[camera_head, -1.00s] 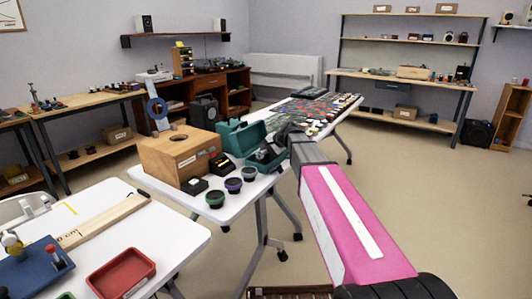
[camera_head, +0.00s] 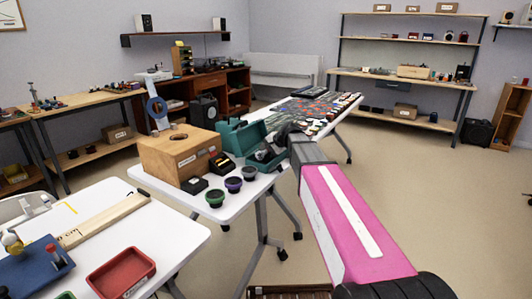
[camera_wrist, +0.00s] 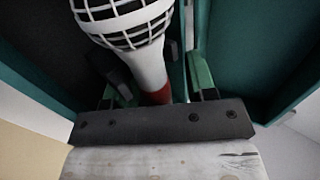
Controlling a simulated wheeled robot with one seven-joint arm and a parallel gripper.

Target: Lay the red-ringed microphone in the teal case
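The red-ringed microphone (camera_wrist: 148,65) has a white body, a dark grille head under a white cage, and a red band low on the body. It fills the middle of the wrist view, head toward the top, its lower end hidden by my gripper. My gripper (camera_wrist: 155,80) has its fingers on both sides of the body and appears shut on it. The teal case (camera_head: 234,140) stands open on the white table; its teal walls show on both sides in the wrist view. In the head view, my gripper (camera_head: 268,152) is over the case, partly hidden by my arm.
A wooden box (camera_head: 180,150) stands left of the case. Small black items and several dark round pieces (camera_head: 233,184) lie in front of it. Behind, a table (camera_head: 345,108) is crowded with small parts. A red tray (camera_head: 122,272) is on the near table.

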